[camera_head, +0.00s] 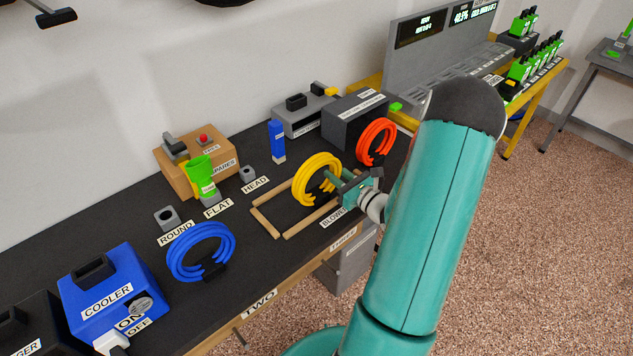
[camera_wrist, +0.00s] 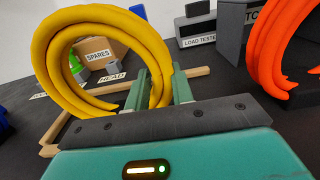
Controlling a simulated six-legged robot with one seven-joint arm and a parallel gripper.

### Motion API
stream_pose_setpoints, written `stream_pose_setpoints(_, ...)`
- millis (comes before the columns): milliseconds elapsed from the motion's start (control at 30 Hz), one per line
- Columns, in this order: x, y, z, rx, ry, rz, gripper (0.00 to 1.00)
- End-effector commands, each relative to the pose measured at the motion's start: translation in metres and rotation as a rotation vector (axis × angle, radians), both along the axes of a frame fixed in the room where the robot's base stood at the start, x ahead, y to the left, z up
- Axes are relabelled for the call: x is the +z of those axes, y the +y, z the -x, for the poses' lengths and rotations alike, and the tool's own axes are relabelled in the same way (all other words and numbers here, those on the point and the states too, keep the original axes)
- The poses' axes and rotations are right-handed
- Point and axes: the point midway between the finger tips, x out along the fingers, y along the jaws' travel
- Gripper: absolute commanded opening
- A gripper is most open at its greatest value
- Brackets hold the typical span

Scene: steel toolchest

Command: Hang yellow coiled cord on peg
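The yellow coiled cord (camera_head: 309,180) stands as an upright loop over a light wooden frame (camera_head: 263,223) on the black workbench. My gripper (camera_head: 340,180) reaches it from the right in the head view. In the wrist view, my gripper (camera_wrist: 159,90) has its two teal fingers on either side of the near part of the yellow cord (camera_wrist: 60,88). The cord fills the gap and appears pinched. Its lowest part is hidden behind the gripper bar, so I cannot tell whether it touches the bench. I cannot make out a peg.
An orange coil (camera_head: 376,142) stands close to the right of the yellow one, and a blue coil (camera_head: 173,262) to its left. A blue bottle (camera_head: 277,142) and the spares box (camera_head: 181,165) stand behind. A grey tester (camera_head: 352,120) stands at the back right.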

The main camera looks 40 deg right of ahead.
Motion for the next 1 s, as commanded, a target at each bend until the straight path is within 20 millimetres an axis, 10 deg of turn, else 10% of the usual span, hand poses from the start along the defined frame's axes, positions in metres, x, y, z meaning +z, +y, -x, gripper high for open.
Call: stream_pose_setpoints(1000,0.041,0.0,0.0,0.0,-0.001,0.001,0.0)
